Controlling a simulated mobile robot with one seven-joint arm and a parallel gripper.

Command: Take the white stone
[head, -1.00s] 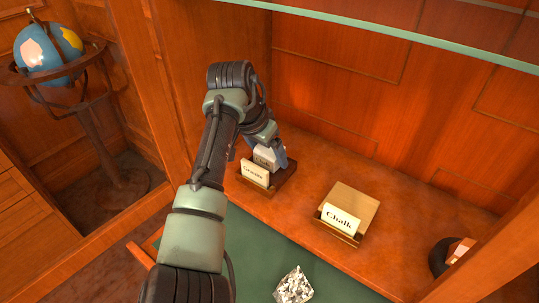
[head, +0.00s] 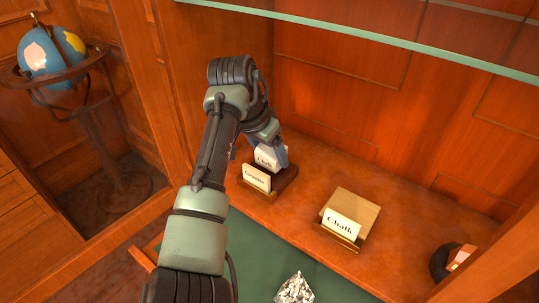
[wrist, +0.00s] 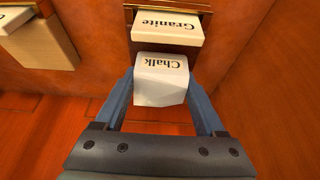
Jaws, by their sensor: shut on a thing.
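The white stone (wrist: 161,88) is a pale block with "Chalk" lettered on it. In the wrist view it sits between the two blue fingers of my gripper (wrist: 160,100), which is shut on it. In the head view the white stone (head: 267,158) shows just behind the "Granite" card (head: 256,178), at the stand on the left of the shelf. My gripper (head: 279,156) is partly hidden there by my own arm. I cannot tell whether the stone touches the stand (head: 286,180).
A second wooden stand (head: 357,209) with a "Chalk" card (head: 341,223) is to the right, its top empty. A speckled stone (head: 295,288) lies on the green surface (head: 250,262) in front. A glass shelf edge (head: 400,40) runs above. A dark round object (head: 441,260) stands far right.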

